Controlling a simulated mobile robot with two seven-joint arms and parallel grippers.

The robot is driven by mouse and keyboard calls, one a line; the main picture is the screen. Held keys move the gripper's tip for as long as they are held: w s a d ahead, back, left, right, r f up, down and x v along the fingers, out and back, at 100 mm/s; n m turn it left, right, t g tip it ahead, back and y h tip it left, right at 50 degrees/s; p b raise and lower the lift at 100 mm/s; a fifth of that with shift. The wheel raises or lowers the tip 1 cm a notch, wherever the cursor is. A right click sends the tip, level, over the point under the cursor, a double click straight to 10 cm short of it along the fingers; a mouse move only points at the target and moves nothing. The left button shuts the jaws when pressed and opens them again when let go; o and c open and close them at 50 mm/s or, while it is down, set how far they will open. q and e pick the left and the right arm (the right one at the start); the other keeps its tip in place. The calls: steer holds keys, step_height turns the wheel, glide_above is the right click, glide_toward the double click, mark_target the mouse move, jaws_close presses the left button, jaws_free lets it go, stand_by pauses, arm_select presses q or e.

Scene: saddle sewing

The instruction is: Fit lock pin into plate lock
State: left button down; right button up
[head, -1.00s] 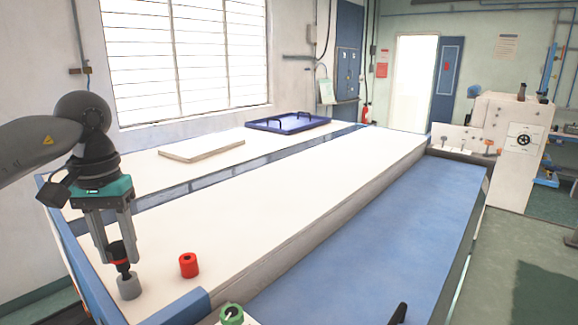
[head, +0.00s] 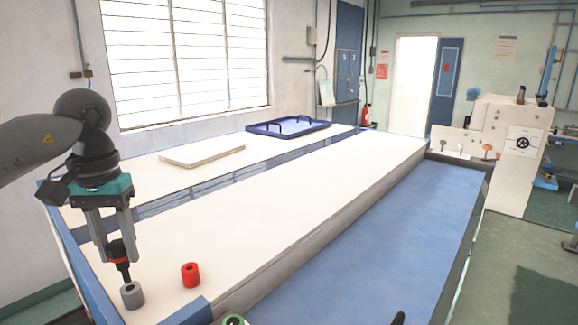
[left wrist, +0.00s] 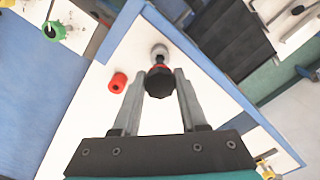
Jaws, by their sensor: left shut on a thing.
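My left gripper (head: 116,244) points down at the near left of the white table. It is shut on the lock pin (head: 118,251), which has a black knob, a red collar and a dark shaft. The pin also shows between the fingers in the left wrist view (left wrist: 160,82). A grey cylinder (head: 132,296) with a hole in its top, apparently the plate lock, stands just below the pin's tip. I cannot tell whether the tip is in the hole or just above it. My right gripper is not in view.
A red cylinder (head: 190,275) stands to the right of the grey one. A green ring-shaped part (head: 233,320) is at the bottom edge. A pale slab (head: 200,155) and blue tray (head: 288,127) lie farther back. The middle of the white table is clear.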

arm_select(q)
step_height(320, 180, up, 2)
steer(key=shift+r+p, duration=0.15)
steer(key=shift+p, duration=0.9)
steer(key=shift+r, duration=0.85)
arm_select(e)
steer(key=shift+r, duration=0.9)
